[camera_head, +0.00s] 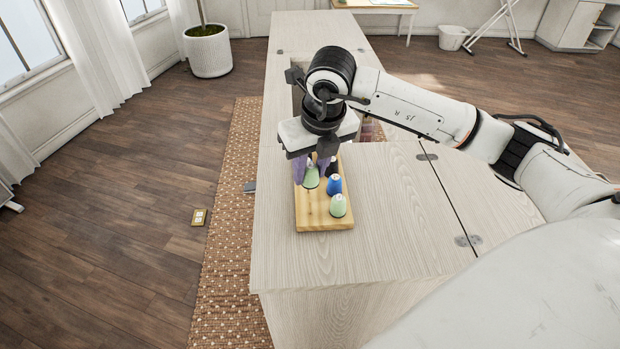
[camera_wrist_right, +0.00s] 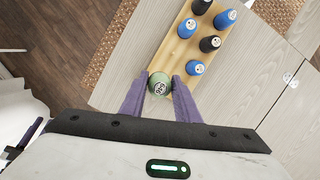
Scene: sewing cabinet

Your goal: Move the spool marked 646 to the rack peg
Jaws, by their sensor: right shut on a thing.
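My right gripper (camera_head: 311,171) points down over the wooden peg rack (camera_head: 325,222), its purple fingers closed on a pale green spool (camera_head: 311,178). In the right wrist view the fingers (camera_wrist_right: 159,92) press on both sides of this green spool (camera_wrist_right: 159,84). Its round top label carries rotated digits that look like 646. I cannot tell whether its base touches the rack. A bare peg (camera_head: 309,207) shows at the rack's near left.
Another green spool (camera_head: 338,206), a blue spool (camera_head: 334,184) and a black spool (camera_head: 333,167) stand close by on the rack. The wrist view shows several blue and black spools. The pale cabinet top (camera_head: 390,235) is clear to the right and in front.

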